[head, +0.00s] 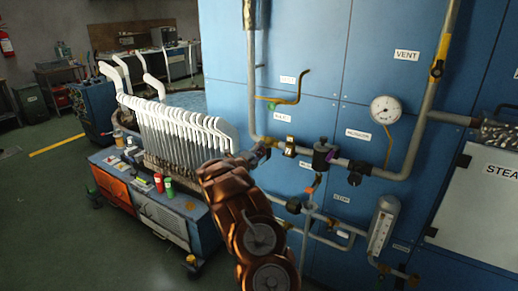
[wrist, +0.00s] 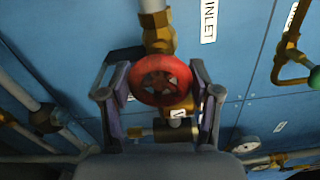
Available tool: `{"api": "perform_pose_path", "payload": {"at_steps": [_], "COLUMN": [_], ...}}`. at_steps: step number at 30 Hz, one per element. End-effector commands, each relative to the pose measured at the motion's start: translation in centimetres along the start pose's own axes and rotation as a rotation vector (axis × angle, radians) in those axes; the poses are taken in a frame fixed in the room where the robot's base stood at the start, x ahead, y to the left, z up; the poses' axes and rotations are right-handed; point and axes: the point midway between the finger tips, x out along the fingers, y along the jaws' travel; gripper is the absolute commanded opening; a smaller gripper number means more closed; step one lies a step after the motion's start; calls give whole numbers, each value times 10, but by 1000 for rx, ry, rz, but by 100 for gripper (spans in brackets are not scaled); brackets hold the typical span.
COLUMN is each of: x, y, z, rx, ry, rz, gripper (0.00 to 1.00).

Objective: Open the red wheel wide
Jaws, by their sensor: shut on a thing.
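The red wheel (wrist: 161,81) is a round, spoked handwheel in the middle of the wrist view. It sits on a brass valve fitting (wrist: 160,38) below a pale pipe. My gripper (wrist: 160,80) has one finger on each side of the wheel and is shut on its rim. In the head view, my gripper (head: 262,150) is at the pipework on the blue panel. The wheel cannot be made out there, as my gripper and arm cover it.
An INLET label (wrist: 208,20) is beside the valve. A cart with white curved boards (head: 180,130) stands close on the left. Open floor (head: 50,200) lies further left.

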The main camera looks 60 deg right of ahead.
Motion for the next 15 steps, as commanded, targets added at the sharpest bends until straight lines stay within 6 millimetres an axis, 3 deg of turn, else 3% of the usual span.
{"api": "perform_pose_path", "payload": {"at_steps": [15], "x": [0], "y": [0], "z": [-1], "rx": [-322], "ry": [2], "rz": [2], "gripper": [27]}}
